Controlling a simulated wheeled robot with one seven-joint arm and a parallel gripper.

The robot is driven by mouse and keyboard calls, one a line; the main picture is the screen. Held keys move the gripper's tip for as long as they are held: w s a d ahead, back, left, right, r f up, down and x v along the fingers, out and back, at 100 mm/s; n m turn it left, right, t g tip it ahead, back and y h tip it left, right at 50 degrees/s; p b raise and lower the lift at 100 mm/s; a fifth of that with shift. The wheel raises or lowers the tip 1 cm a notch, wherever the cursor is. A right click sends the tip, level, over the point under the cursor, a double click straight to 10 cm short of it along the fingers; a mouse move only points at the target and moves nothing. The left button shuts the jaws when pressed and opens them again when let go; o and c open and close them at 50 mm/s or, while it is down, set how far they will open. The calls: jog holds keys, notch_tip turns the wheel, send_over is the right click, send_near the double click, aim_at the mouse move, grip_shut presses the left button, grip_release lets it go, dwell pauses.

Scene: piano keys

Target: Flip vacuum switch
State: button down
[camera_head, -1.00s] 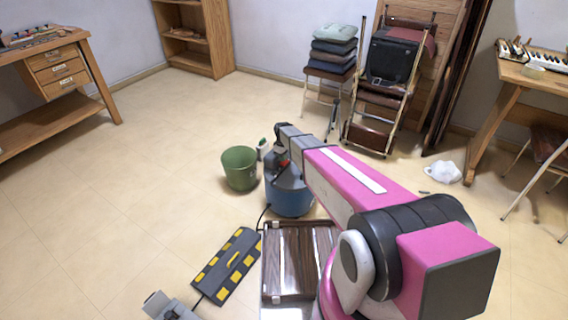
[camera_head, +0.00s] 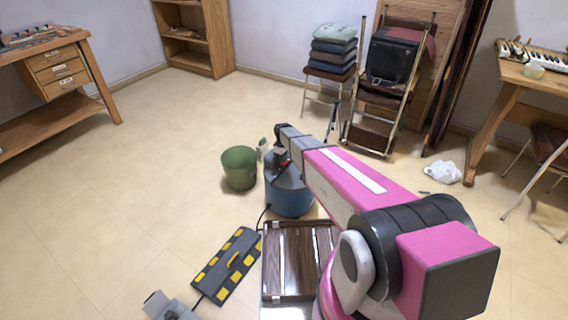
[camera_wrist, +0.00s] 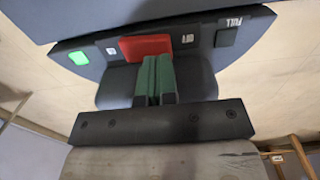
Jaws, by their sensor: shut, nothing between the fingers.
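The vacuum is a blue drum (camera_head: 289,197) on the floor in the head view, with its top partly hidden by my arm. In the wrist view its dark control panel shows a red rocker switch (camera_wrist: 143,46) between two small white marks. A lit green lamp (camera_wrist: 79,58) is at the panel's left end and a dark square (camera_wrist: 226,38) below the word FULL is at its right. My gripper (camera_wrist: 155,66) is shut and empty, its green-padded fingers side by side in front of the red switch, overlapping its lower right part. I cannot tell whether they touch it.
A green bucket (camera_head: 239,168) stands just left of the vacuum. A black and yellow mat-like piece (camera_head: 228,266) and a wood-topped platform (camera_head: 290,255) lie nearer. The floor at left is clear.

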jog(key=shift+f, duration=1.1)
dwell(0.6)
jog(key=shift+r, duration=3.55)
jog(key=s+d+r+m, duration=0.3)
jog(key=s+d+r, duration=0.2)
jog(key=s, duration=0.5)
jog(key=s+d+r+m, duration=0.4)
jog(key=s+d+r, duration=0.2)
jog(key=s, duration=0.4)
jog(key=s+d+r+m, duration=0.4)
jog(key=s+d+r, duration=0.1)
jog(key=s, duration=0.6)
jog(key=shift+d+r, duration=0.15)
jog(key=shift+r, duration=0.3)
